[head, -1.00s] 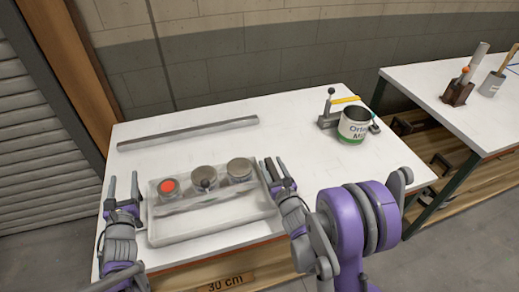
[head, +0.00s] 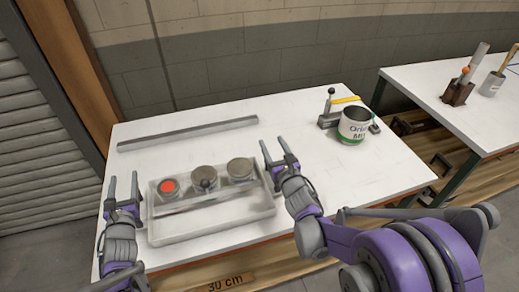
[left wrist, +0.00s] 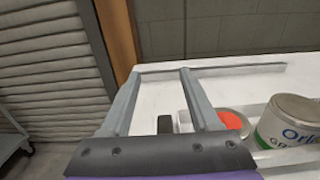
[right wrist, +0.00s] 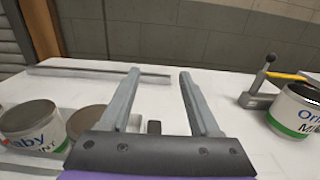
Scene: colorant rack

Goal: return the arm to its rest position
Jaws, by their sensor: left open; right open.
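My right gripper (head: 278,154) is open and empty, over the white table (head: 300,120) just right of the clear tray. Its two fingers (right wrist: 155,100) also show apart in the right wrist view with nothing between them. My left gripper (head: 123,188) is open and empty at the left end of the tray. Its fingers (left wrist: 155,100) are spread in the left wrist view, with a red-topped can (left wrist: 230,120) just to their right.
The clear tray (head: 210,228) holds three cans in a row, the leftmost red inside. A grey bar (head: 188,134) lies behind it. A white can with a green band (head: 353,128) stands at the back right beside a lever device (head: 328,118). A second table (head: 450,110) stands at the right.

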